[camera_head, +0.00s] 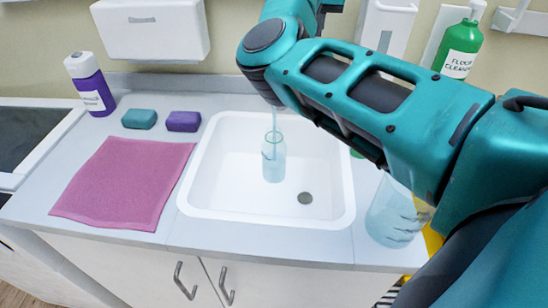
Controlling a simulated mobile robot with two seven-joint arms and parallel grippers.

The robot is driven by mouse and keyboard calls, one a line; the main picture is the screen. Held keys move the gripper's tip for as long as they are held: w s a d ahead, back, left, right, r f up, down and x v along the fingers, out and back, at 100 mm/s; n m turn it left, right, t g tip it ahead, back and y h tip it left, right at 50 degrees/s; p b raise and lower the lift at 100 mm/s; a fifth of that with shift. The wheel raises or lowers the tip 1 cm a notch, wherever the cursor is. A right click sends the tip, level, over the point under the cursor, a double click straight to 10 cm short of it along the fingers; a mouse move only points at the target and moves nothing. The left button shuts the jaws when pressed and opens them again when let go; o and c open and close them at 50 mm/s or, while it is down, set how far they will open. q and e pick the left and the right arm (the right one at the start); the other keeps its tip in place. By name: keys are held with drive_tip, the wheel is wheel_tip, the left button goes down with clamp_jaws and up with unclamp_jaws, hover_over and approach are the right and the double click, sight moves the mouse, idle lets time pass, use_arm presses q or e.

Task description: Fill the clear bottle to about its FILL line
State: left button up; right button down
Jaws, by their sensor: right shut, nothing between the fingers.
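The clear bottle (273,160) stands upright in the white sink (325,165), left of the drain. A thin pale stream (274,121) seems to come down into its neck from behind my right arm. The bottle looks pale blue. I cannot make out the FILL line or the water level. My teal right arm reaches in from the right over the sink and bends up at the top of the picture. Its fingers do not show. It hides the tap area. My left gripper is not in view.
A pink cloth (124,183), a teal block (139,118), a purple block (184,121) and a purple bottle (90,84) lie or stand left of the sink. A clear container (393,213) stands to its right. A green cleaner bottle (458,47) is behind my arm.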

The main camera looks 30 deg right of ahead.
idle(0.5)
drive_tip(key=shift+r, duration=0.25)
wheel_tip(320, 180, up, 8)
drive_tip(key=p, duration=0.1)
drive_tip(key=shift+r, duration=0.25)
idle(0.4)
